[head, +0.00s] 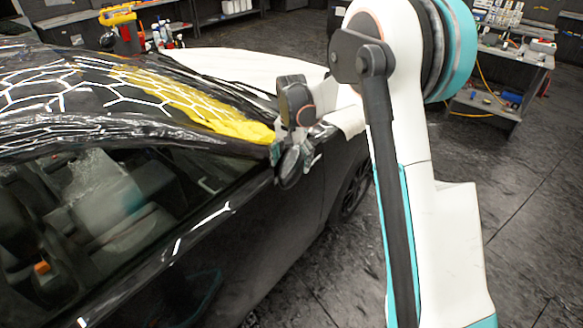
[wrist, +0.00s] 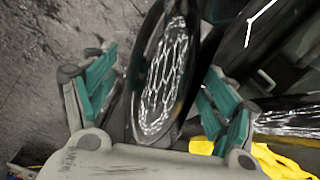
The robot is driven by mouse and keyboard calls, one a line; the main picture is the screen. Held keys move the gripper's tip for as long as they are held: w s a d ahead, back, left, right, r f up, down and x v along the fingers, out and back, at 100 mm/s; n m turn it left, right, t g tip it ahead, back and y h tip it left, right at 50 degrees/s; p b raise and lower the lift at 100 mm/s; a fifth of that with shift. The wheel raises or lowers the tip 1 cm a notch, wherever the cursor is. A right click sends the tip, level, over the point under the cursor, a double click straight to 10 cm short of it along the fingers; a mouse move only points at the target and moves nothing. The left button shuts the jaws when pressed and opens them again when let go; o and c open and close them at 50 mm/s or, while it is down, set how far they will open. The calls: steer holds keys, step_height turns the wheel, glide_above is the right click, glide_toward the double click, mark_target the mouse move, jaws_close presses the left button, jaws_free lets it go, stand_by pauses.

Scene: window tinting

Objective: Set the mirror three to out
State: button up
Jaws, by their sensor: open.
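The black side mirror (head: 290,168) is on the side of the dark car (head: 215,225), near the front end of its side window. In the wrist view the mirror (wrist: 160,78) shows as a tall, narrow oval with a bright honeycomb reflection. My gripper (head: 294,158) is at the mirror, reaching down over it. In the wrist view its teal-padded fingers (wrist: 162,70) stand apart, one on each side of the mirror. Gaps show beside the mirror, and I cannot tell if either pad touches it. The mirror's mount is largely hidden. No number on the mirror is legible.
A yellow cloth (head: 190,100) lies across the windscreen, and a white cover (head: 235,65) lies over the bonnet. Workbenches with supplies (head: 510,50) stand at the back right. The dark floor (head: 530,200) right of my arm is clear.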

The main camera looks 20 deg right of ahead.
steer(key=shift+f, duration=1.25)
steer(key=c, duration=1.5)
